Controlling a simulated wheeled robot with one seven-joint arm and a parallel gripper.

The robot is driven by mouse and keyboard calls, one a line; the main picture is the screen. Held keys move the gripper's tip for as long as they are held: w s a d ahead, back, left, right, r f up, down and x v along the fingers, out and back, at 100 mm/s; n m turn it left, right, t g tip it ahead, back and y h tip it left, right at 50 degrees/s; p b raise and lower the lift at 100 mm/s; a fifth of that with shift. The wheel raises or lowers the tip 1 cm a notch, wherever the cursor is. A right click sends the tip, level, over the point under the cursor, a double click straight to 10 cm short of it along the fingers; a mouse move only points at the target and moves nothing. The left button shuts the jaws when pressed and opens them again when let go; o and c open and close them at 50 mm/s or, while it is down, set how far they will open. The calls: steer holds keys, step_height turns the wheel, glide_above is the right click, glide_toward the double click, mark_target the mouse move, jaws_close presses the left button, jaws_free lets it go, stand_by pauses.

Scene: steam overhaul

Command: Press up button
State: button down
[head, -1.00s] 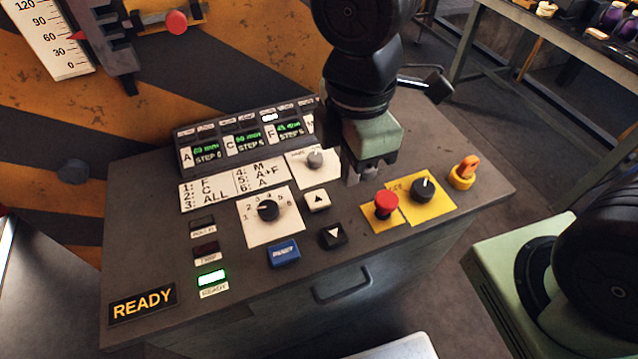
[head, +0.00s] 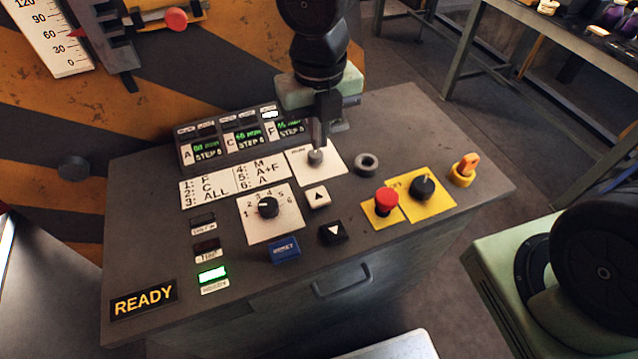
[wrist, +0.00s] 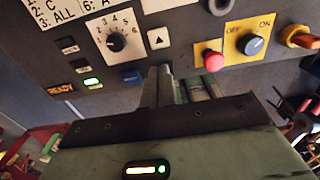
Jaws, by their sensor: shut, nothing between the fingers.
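The up button (head: 319,197) is a pale square key with a black up-pointing triangle, on the dark console top. It also shows in the wrist view (wrist: 158,39), just beyond my fingertips. The black down button (head: 333,232) with a white triangle sits below it in the head view. My gripper (head: 317,147) is shut and empty. In the head view its fingers point down over the small grey knob, behind the up button and apart from it. In the wrist view my gripper (wrist: 160,72) hides the down button.
A numbered dial (head: 268,208) is left of the up button and a blue button (head: 284,249) lies below left. A red mushroom button (head: 386,201), a black on/off knob (head: 423,188) and an orange switch (head: 465,166) stand to the right. A grey ring (head: 367,164) lies behind.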

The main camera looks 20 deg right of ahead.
mark_target(319, 196)
steer(key=shift+f, duration=0.1)
step_height(319, 196, down, 14)
steer(key=shift+r+b, duration=0.1)
steer(key=shift+b, duration=0.4)
stand_by(0.5)
